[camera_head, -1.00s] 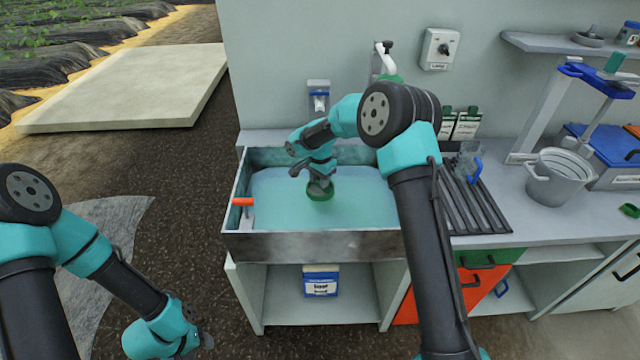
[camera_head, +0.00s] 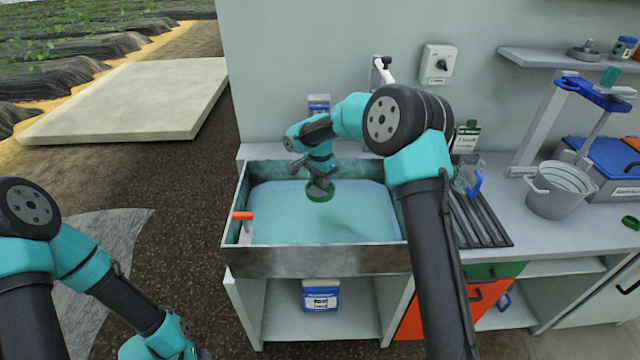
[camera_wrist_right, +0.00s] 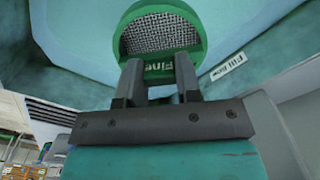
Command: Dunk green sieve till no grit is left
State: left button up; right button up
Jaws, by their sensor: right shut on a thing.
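The green sieve (camera_head: 320,191) is over the water (camera_head: 345,222) in the sink basin (camera_head: 310,262), near the basin's middle; I cannot tell whether it touches the water. In the right wrist view the sieve (camera_wrist_right: 160,38) shows a green rim marked "Fine" and a grey mesh. No grit can be made out on the mesh. My right gripper (camera_head: 318,182) is shut on the sieve's rim; its fingers (camera_wrist_right: 158,80) show in the right wrist view. My left gripper (camera_head: 195,352) is at the bottom edge, mostly cut off, well away from the sink.
An orange-handled tool (camera_head: 243,216) stands at the basin's left end. The drying rack (camera_head: 480,220) with a clear blue-handled jug (camera_head: 467,178) is right of the sink. A grey bucket (camera_head: 558,190) stands farther right. A tap (camera_head: 383,68) is behind the basin.

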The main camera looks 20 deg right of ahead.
jog(key=shift+r, duration=2)
